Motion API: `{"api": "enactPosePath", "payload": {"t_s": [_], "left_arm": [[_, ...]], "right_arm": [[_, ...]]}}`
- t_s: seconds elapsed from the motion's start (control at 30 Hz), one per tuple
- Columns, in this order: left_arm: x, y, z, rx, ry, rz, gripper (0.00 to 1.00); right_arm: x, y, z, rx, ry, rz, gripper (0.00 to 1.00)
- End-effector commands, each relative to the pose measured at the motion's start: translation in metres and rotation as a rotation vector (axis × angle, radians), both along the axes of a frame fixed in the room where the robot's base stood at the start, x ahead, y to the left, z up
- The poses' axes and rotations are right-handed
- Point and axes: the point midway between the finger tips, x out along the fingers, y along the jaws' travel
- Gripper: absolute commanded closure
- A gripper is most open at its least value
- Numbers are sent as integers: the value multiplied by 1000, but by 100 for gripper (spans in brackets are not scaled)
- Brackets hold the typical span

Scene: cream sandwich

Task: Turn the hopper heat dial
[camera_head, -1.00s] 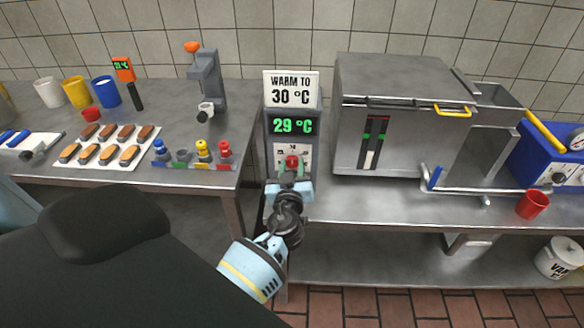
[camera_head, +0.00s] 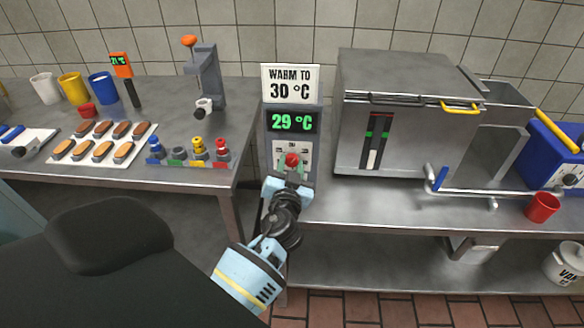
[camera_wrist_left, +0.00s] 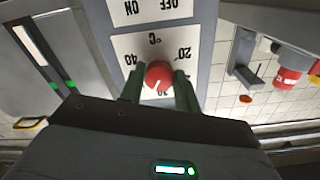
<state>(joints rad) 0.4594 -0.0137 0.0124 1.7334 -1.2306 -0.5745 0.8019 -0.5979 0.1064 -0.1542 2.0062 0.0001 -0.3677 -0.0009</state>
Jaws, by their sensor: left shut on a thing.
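The heat dial is a red knob (camera_head: 292,160) on a grey control box (camera_head: 269,145). The box's display (camera_head: 292,121) reads 29 °C, and the sign (camera_head: 291,84) above says "WARM TO 30 °C". My left gripper (camera_head: 289,169) is at the knob, shut on it. In the left wrist view the knob (camera_wrist_left: 159,75) sits between the two dark green fingertips (camera_wrist_left: 159,84). The scale appears upside down there, with 40 on the left, 20 on the right and the number below partly hidden. A white mark on the knob points downward. My right gripper is not in view.
A large steel machine (camera_head: 405,75) with a yellow handle stands close to the right of the box. A red cup (camera_head: 542,207) stands at the right.

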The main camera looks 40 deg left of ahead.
Motion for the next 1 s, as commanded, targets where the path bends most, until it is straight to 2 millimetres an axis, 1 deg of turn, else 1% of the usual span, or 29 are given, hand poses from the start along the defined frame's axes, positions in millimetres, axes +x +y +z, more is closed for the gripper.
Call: {"api": "enactPosePath", "payload": {"t_s": [0.2, 0.5, 0.7, 1.0], "left_arm": [[0, 0, 0, 163, 101, 1, 91], [0, 1, 1, 333, 205, 1, 91], [-1, 1, 1, 396, 244, 1, 91], [-1, 1, 1, 426, 262, 1, 91]], "right_arm": [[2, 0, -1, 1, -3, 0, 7], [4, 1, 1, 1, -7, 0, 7], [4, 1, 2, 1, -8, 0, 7], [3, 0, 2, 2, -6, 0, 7]]}}
